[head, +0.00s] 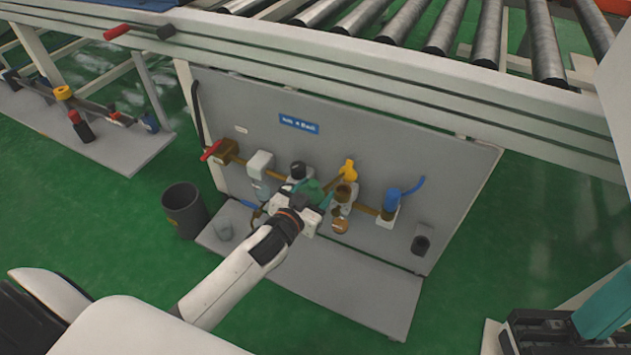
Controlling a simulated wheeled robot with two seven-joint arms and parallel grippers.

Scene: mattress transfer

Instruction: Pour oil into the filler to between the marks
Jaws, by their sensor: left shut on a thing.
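My left gripper (308,205) is in front of the grey panel, shut on a green oil can (309,187). The gripper partly hides the can. A thin yellowish spout seems to run from the can up to the right. Beside it, at its right, are a yellow fitting (349,171) and a brown cup-like part (344,193), which could be the filler. A rounded amber bowl (340,226) hangs below. The marks and any oil level are too small to read. I cannot tell whether the spout touches the filler. My right gripper is not in view.
A dark bin (184,209) stands at the left. A roller conveyor (487,35) runs above. Black and teal equipment (603,308) is at lower right.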

